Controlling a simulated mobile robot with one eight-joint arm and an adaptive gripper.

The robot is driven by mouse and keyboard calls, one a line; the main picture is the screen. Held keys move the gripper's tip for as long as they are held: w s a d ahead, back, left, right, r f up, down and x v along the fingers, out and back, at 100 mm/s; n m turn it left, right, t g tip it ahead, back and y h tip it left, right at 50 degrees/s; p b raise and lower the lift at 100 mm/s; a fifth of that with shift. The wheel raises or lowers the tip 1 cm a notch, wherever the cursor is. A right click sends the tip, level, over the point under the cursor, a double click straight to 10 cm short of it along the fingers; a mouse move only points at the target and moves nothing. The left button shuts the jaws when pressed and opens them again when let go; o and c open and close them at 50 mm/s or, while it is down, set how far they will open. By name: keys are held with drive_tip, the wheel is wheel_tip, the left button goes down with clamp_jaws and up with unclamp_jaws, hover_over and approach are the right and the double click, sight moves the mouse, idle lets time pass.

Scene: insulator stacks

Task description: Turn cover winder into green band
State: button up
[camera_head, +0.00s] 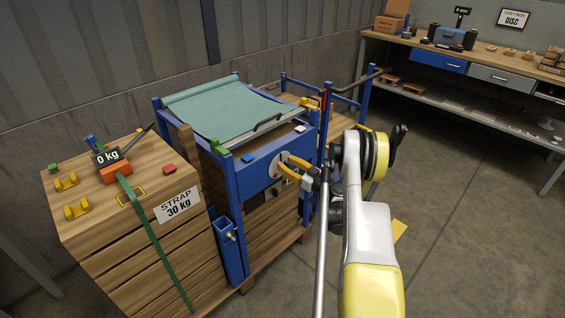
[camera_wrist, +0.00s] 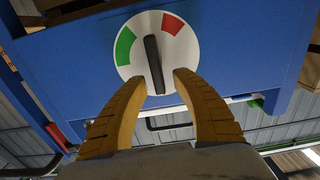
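The cover winder is a white round dial (camera_wrist: 181,54) with a black bar handle (camera_wrist: 154,63) on a blue panel. Its green band (camera_wrist: 125,46) is at the dial's left and its red band (camera_wrist: 173,23) at the upper right in the wrist view. The handle's upper end points to the white gap between the bands. My gripper (camera_wrist: 159,81) is open, with its orange fingers apart at the dial's lower edge, on either side of the handle's lower end. I cannot tell whether they touch it. In the head view my gripper (camera_head: 284,167) partly hides the dial.
A blue frame (camera_head: 230,187) carries a teal cover (camera_head: 224,110) and a bar on top. A wooden crate stack (camera_head: 150,240) with a green strap and "0 kg" display stands left. A workbench (camera_head: 480,69) stands at the back right. The floor on the right is clear.

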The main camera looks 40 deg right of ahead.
sight(291, 169)
drive_tip(key=shift+s, duration=0.1)
clamp_jaws()
drive_tip(key=shift+d+m, duration=0.1)
drive_tip(key=shift+m, duration=0.2)
drive_tip(key=m, duration=0.2)
drive_tip(key=d+m, duration=0.1)
drive_tip(key=m, duration=0.2)
drive_tip(key=shift+d+f, duration=0.15)
drive_tip(key=m, duration=0.4)
drive_tip(key=d+f+m, duration=0.1)
drive_tip(key=shift+m, duration=0.4)
wheel_tip(291, 169, down, 3)
drive_tip(key=m, duration=1.2)
drive_tip(key=shift+r, duration=0.15)
drive_tip(key=shift+a, duration=0.1)
